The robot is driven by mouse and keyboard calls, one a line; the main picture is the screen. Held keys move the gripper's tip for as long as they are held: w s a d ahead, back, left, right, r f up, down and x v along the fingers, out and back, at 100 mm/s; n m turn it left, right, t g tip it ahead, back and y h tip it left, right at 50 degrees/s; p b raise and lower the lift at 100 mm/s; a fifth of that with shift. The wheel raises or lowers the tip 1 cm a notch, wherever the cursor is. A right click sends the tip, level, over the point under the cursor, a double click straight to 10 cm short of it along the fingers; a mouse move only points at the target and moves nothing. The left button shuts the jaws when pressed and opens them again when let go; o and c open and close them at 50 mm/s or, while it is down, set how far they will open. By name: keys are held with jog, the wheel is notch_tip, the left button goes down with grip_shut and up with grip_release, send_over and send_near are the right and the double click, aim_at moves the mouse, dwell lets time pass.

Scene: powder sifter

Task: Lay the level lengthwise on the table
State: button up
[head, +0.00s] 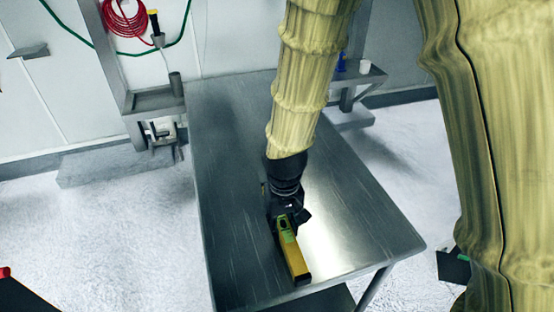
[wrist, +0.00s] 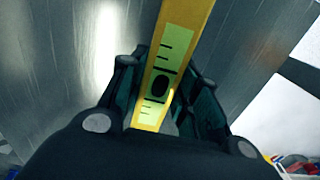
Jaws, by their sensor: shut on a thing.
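The level (head: 293,256) is a yellow bar with a dark end and a green-yellow marked panel. In the head view it points toward the table's near edge, over the near part of the steel table (head: 237,238). My gripper (head: 285,218) is shut on the level, its dark fingers on both sides of it. In the wrist view the level (wrist: 181,38) runs up between the fingers of my gripper (wrist: 158,95), with the marked panel facing the camera. I cannot tell whether the level touches the table. Its far end is hidden by my gripper.
The table top is bare around the level, with free room to the left, right and far side. A small side shelf (head: 362,77) with a white cup (head: 365,66) and a blue item stands beyond the right edge. A red coiled hose (head: 126,18) hangs on the wall.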

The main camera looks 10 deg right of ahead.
jog(key=w+d+p, duration=0.1)
jog(key=w+d, duration=0.1)
jog(key=w, duration=0.2)
jog(key=w+d+f+p, duration=0.1)
jog(key=w+d+p, duration=0.1)
jog(key=w, duration=0.2)
jog(key=w+d+p, duration=0.1)
jog(key=w+d, duration=0.1)
jog(key=w, duration=0.3)
jog(key=shift+w+f, duration=0.1)
jog(key=shift+f, duration=0.05)
jog(key=shift+d+f+p, duration=0.1)
jog(key=shift+f+p, duration=1.05)
jog(key=shift+f, duration=0.65)
jog(key=shift+f, duration=0.1)
jog(key=o, duration=1.1)
jog(key=shift+o, duration=0.2)
notch_tip(320, 180, up, 12)
jog(key=b, duration=0.4)
